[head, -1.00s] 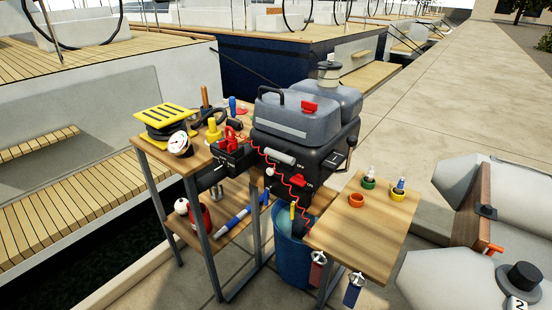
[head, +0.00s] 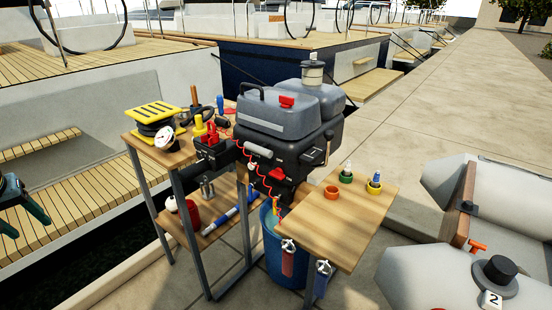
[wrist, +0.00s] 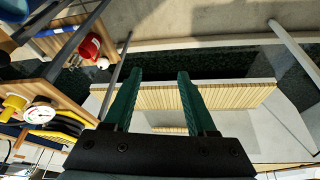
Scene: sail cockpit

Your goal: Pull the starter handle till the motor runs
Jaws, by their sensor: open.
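The outboard motor (head: 290,155) is black with a grey top and stands on a stand between two wooden shelf tops. A pale grey bar on its front, which looks like the starter handle (head: 258,151), lies against the housing. My gripper (head: 24,222) shows at the left edge of the head view, well left of the motor and apart from it. In the wrist view its two green fingers (wrist: 159,76) are spread and empty, over a slatted bench and dark water. The starter handle is not in the wrist view.
A red coiled cord (head: 262,180) hangs down the motor's front beside a red part (head: 277,173). The left shelf holds a yellow-topped reel (head: 155,115) and a gauge (head: 165,137). The right wooden top (head: 345,215) carries several coloured cups. A blue bucket (head: 280,262) stands below.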

